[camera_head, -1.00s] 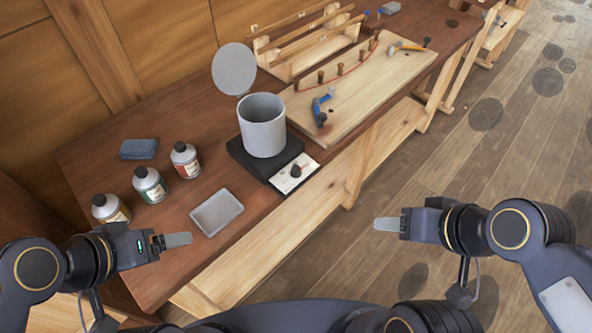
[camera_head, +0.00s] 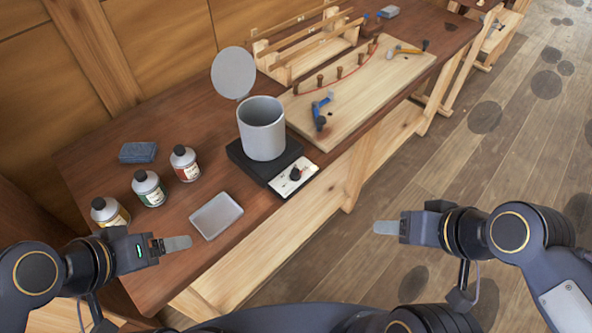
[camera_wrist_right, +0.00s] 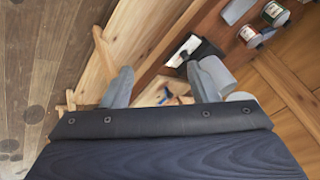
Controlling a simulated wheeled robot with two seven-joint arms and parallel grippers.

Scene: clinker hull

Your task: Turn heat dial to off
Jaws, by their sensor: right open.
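The heat dial (camera_head: 295,174) is a small black knob on a white panel (camera_head: 302,183) at the front of a black heater base (camera_head: 237,152). A grey pot (camera_head: 262,130) stands on the base with its round lid (camera_head: 233,71) raised. My right gripper (camera_head: 386,227) is open and empty, in front of the bench and to the right of the dial, well apart from it. In the right wrist view its two fingers (camera_wrist_right: 160,86) are spread, and the white panel (camera_wrist_right: 183,50) shows beyond them. My left gripper (camera_head: 177,243) is near the bench's front left; its finger gap cannot be made out.
A grey tray (camera_head: 216,228) lies near the bench edge. Several bottles (camera_head: 149,186) and a blue-grey block (camera_head: 138,152) stand at left. A board (camera_head: 345,112) with a blue clamp (camera_head: 321,105) lies right of the pot. Air before the bench is clear.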

